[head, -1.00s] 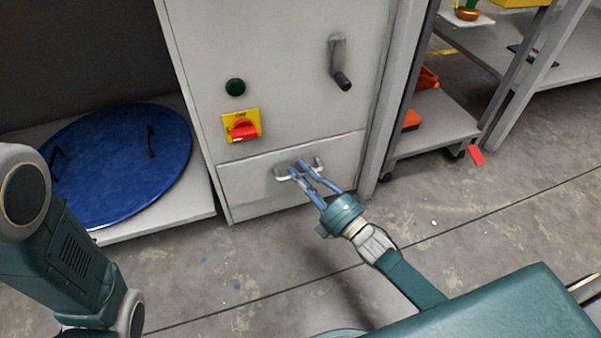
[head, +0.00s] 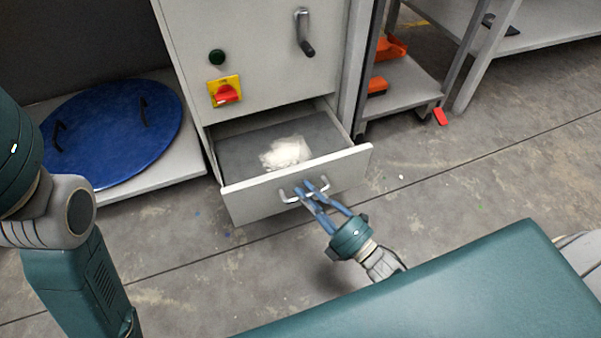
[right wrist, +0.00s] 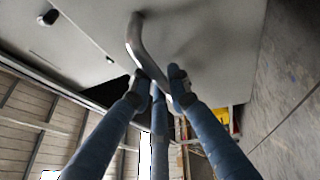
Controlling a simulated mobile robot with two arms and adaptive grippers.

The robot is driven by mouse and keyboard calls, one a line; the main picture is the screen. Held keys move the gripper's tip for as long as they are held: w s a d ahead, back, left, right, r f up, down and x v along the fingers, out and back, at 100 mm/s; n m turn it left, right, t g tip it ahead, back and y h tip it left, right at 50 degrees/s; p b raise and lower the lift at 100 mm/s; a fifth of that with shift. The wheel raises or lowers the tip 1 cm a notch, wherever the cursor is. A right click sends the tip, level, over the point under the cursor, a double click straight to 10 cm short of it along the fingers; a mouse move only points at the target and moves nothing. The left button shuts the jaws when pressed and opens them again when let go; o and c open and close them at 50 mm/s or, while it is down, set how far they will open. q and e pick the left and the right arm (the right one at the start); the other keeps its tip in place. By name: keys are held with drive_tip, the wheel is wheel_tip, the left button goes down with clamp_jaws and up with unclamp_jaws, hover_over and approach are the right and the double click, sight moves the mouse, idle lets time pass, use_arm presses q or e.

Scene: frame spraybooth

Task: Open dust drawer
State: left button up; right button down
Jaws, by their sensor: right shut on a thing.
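The dust drawer (head: 245,203) at the bottom of the grey cabinet (head: 262,30) stands pulled out, with its inside showing. A heap of white dust (head: 286,153) lies on the drawer's floor. My right gripper (head: 308,192) is shut on the drawer's metal handle (head: 322,184), in front of the drawer face. In the right wrist view, the fingers of my right gripper (right wrist: 160,84) close around the curved handle (right wrist: 137,38). My left arm shows at the left of the head view, but its gripper is out of view.
A blue round lid (head: 112,135) with two black handles lies on a low shelf at the left. A red and yellow switch (head: 226,92), a green button (head: 217,57) and a lever (head: 304,32) are on the cabinet front. A shelf with orange things (head: 377,86) stands at the right.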

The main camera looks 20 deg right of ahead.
drive_tip(key=s+p, duration=0.1)
drive_tip(key=s, duration=0.5)
drive_tip(key=shift+d, duration=0.15)
drive_tip(key=c, duration=1.6)
unclamp_jaws()
drive_tip(key=shift+s, duration=0.1)
drive_tip(key=v, duration=1.2)
